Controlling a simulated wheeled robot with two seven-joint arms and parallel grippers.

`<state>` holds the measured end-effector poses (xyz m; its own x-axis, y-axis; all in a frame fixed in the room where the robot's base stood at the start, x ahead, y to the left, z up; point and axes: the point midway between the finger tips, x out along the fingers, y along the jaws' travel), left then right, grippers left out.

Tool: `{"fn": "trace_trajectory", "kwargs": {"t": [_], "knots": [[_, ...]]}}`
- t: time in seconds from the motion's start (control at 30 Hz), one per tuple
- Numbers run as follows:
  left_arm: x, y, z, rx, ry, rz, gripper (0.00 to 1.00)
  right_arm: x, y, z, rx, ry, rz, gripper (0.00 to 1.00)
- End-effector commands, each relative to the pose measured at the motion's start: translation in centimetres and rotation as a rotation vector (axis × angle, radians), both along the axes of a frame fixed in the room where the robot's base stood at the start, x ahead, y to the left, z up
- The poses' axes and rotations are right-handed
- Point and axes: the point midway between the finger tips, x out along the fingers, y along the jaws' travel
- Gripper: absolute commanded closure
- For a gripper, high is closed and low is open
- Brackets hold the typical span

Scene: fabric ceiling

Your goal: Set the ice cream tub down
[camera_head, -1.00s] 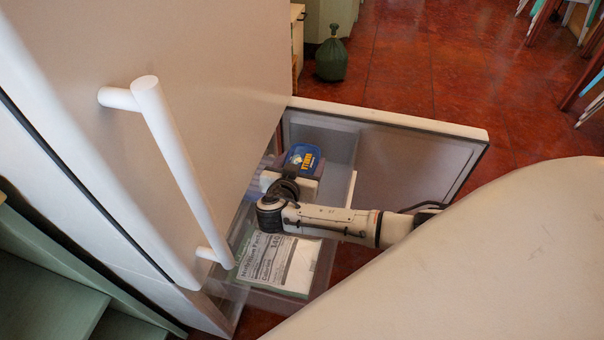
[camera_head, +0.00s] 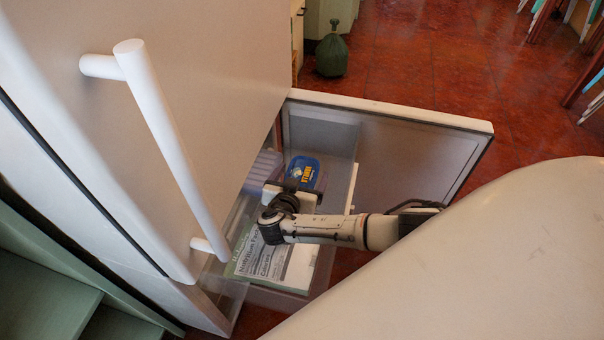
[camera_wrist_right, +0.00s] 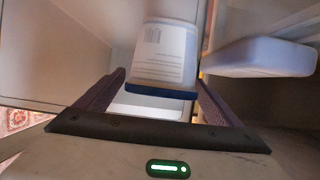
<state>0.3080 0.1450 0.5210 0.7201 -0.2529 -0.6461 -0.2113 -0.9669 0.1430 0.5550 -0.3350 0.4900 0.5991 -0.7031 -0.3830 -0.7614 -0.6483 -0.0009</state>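The ice cream tub (camera_head: 303,170) has a blue lid with a yellow label. It is inside the open drawer in the head view, just beyond my right gripper (camera_head: 292,189). In the right wrist view the tub (camera_wrist_right: 165,55) is a white body with its blue lid toward the camera. The right gripper's fingers (camera_wrist_right: 162,82) lie against both sides of the tub and appear shut on it. Whether the tub's base touches the drawer floor is hidden. My left gripper is not in view.
A lavender container (camera_head: 262,172) sits left of the tub; it also shows in the right wrist view (camera_wrist_right: 260,57). A flat package with printed nutrition text (camera_head: 275,262) lies nearer. The drawer front (camera_head: 390,158) stands right, and the fridge door with its white handle (camera_head: 168,140) stands left.

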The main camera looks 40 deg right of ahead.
Motion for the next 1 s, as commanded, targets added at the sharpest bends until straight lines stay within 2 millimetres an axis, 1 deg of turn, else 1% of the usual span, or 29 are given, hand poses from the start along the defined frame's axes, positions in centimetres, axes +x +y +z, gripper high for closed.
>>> {"fn": "trace_trajectory", "kwargs": {"t": [0.23,0.37,0.47,0.63,0.8,0.9,1.0], "knots": [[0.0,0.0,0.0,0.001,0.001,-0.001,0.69,0.0,0.0,0.0,0.0,0.0,0.0,0.13],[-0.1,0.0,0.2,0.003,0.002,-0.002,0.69,-0.5,0.7,0.4,0.002,0.0,0.003,0.13],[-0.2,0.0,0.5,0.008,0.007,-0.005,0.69,-1.4,1.8,1.0,0.004,0.001,0.004,0.13],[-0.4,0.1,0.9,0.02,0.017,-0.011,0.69,-3.7,4.4,2.5,0.004,0.001,0.002,0.13],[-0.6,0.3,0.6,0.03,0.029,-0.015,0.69,-5.7,6.7,3.8,0.004,0.0,0.001,0.13],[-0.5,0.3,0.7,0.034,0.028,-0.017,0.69,-6.5,7.7,4.2,0.002,0.001,0.002,0.13],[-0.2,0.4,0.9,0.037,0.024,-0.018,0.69,-7.0,8.2,4.5,0.0,0.0,-0.001,0.13]]}}
